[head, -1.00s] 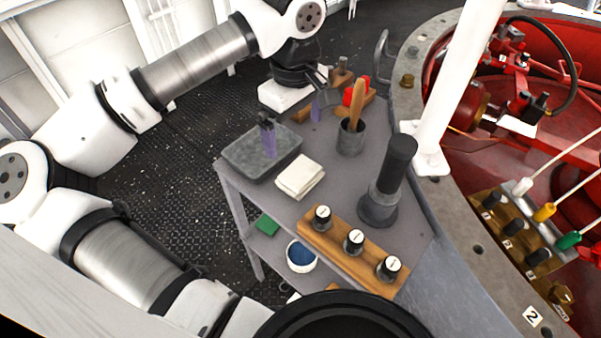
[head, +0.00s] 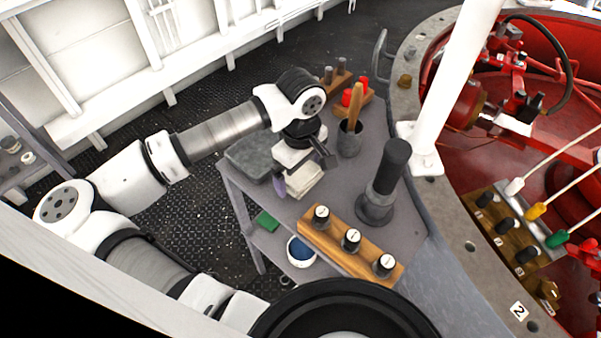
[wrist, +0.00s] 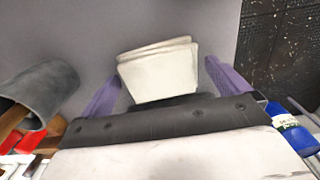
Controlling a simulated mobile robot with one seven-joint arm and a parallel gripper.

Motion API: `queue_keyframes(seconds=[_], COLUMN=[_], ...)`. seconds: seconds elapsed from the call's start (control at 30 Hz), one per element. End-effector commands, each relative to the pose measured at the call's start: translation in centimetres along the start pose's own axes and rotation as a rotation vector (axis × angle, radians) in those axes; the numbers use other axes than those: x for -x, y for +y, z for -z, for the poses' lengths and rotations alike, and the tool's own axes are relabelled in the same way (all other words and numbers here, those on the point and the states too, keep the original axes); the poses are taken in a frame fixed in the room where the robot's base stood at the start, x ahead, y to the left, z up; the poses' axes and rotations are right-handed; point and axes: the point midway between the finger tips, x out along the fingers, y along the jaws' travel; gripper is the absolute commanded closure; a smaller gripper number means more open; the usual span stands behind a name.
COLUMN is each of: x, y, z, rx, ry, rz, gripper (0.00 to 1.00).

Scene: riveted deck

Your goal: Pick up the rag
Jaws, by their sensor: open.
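The rag (head: 304,180) is a folded cream cloth lying on the grey table (head: 403,240). In the wrist view the rag (wrist: 158,70) sits between the two purple fingers of my gripper (wrist: 166,85). The fingers are apart, with a gap on each side of the rag. In the head view my gripper (head: 303,176) is over the rag and hides part of it. One purple finger shows at the rag's left side.
A grey tray (head: 246,158) stands left of the rag. A grey cup (head: 349,141) with a wooden handle stands behind right, and a dark cylinder (head: 388,170) to the right. A wooden block with several knobs (head: 345,247) lies at the front.

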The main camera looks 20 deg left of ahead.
Motion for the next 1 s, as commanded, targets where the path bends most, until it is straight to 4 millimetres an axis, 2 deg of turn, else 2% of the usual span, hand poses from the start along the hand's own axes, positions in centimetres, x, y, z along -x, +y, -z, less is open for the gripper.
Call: queue_keyframes(seconds=[0.13, 0.43, 0.77, 0.87, 1.0], x=[0.0, 0.0, 0.3, 1.0, 3.3], y=[0.0, 0.0, 0.0, 0.0, 0.1], z=[0.0, 0.0, 0.1, 0.1, 0.1], rx=[0.0, 0.0, 0.001, 0.001, 0.0], ry=[0.0, 0.0, 0.002, 0.002, 0.005], rz=[0.0, 0.0, -0.001, 0.0, -0.002], gripper=[0.01, 0.41, 0.41, 0.41, 0.41])
